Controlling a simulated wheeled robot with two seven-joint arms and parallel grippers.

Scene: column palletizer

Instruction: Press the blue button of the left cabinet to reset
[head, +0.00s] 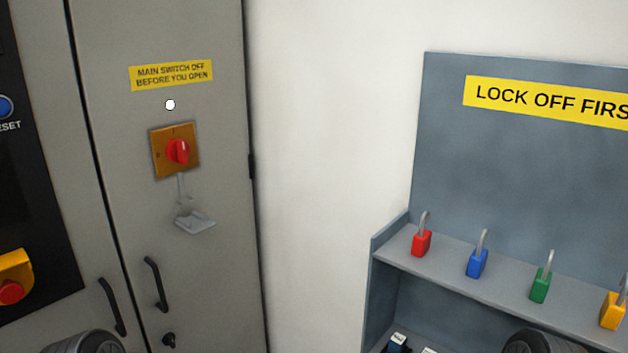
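The blue button (4,106) is at the far left edge of the head view, partly cut off. It sits on a black panel (40,215) with a white label below it that reads "ESET" where visible. The panel is on the grey left cabinet (60,60). Dark rounded parts at the bottom edge, left and right, look like parts of my own arms. Neither gripper's fingers show.
The cabinet door has a red rotary switch (178,151) on an orange plate, a white indicator (170,104) and black handles (155,284). A red emergency button (11,291) sits lower left. Right, a lockout shelf (480,282) holds several coloured padlocks. White wall lies between.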

